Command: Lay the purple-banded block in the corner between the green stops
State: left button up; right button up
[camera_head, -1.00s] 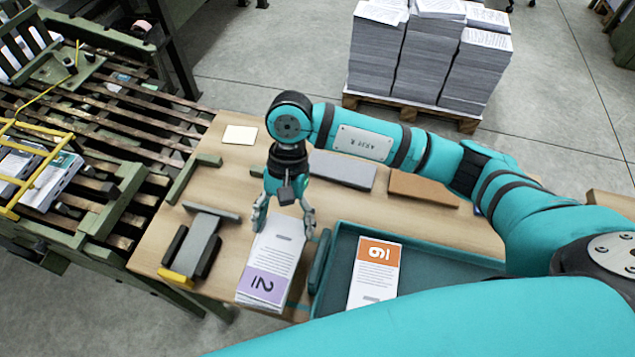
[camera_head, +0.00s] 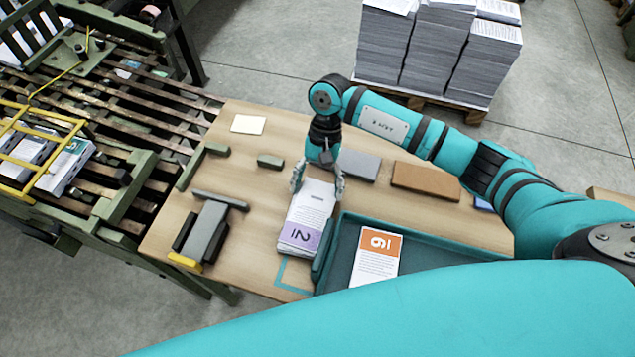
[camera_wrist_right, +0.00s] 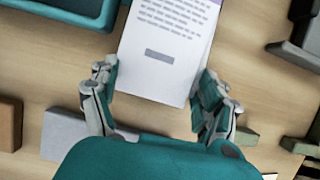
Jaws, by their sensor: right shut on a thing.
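The purple-banded block (camera_head: 305,217), a stack of printed sheets with "21" on its band, is between the fingers of my right gripper (camera_head: 317,192). The gripper is shut on its far part, and the purple band points toward the front. In the right wrist view the block (camera_wrist_right: 168,45) shows between the gripper's two fingers (camera_wrist_right: 152,88). Green stops are farther back: a long bar (camera_head: 190,168) by the table's left edge, a short piece (camera_head: 217,149) at its far end, and another short piece (camera_head: 270,161) to the right. My left gripper is not in view.
A teal tray (camera_head: 433,240) holding an orange-banded block (camera_head: 375,252) is right of the held block. A grey fixture (camera_head: 207,230) stands left. A teal outline (camera_head: 284,272), grey slab (camera_head: 360,165), brown slab (camera_head: 425,181) and cream pad (camera_head: 248,124) are on the table.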

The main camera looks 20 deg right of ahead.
jog(key=o, duration=0.9)
jog(key=shift+f, duration=0.1)
jog(key=o, duration=0.4)
